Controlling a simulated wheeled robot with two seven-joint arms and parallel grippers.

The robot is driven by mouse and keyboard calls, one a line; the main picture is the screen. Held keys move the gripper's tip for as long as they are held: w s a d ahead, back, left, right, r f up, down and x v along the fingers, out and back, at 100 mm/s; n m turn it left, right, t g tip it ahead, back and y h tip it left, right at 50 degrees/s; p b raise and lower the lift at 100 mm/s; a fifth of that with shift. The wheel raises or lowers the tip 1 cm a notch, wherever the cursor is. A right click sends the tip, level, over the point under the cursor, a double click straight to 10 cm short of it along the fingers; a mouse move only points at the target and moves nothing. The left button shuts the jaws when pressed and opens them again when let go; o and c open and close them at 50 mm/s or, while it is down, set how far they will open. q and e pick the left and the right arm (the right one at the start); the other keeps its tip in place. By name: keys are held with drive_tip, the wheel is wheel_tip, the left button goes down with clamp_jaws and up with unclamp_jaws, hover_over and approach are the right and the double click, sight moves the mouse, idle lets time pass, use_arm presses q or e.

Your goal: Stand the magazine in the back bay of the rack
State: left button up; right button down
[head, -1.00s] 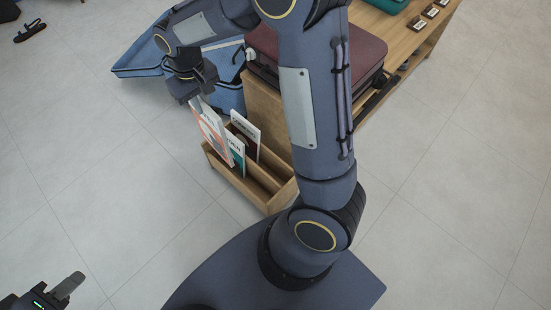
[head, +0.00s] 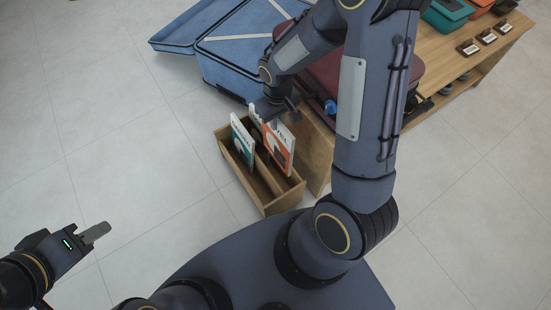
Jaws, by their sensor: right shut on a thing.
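The wooden rack (head: 231,176) stands on the floor, with long bays side by side. A teal and white magazine (head: 242,148) stands in its left bay. My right gripper (head: 277,112) is shut on the top of an orange and white magazine (head: 281,153). It holds this magazine upright over the rack's right-hand bay, beside the bench. The magazine's lower part looks to be within the bay; I cannot tell whether it touches the bottom. Another magazine shows only partly behind. My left gripper (head: 97,233) is empty, away from the rack at lower left; its opening is unclear.
A wooden bench (head: 435,103) stands close behind the rack, with a dark red suitcase (head: 325,75) on it, partly behind my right arm. An open blue suitcase (head: 245,45) lies at the back. The floor at left is clear.

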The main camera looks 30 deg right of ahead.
sight(277, 155)
wheel_tip(277, 155, down, 21)
drive_tip(key=b, duration=0.8)
drive_tip(key=shift+r, duration=0.15)
drive_tip(key=c, duration=1.9)
unclamp_jaws()
drive_tip(key=o, duration=0.4)
drive_tip(key=shift+o, duration=0.2)
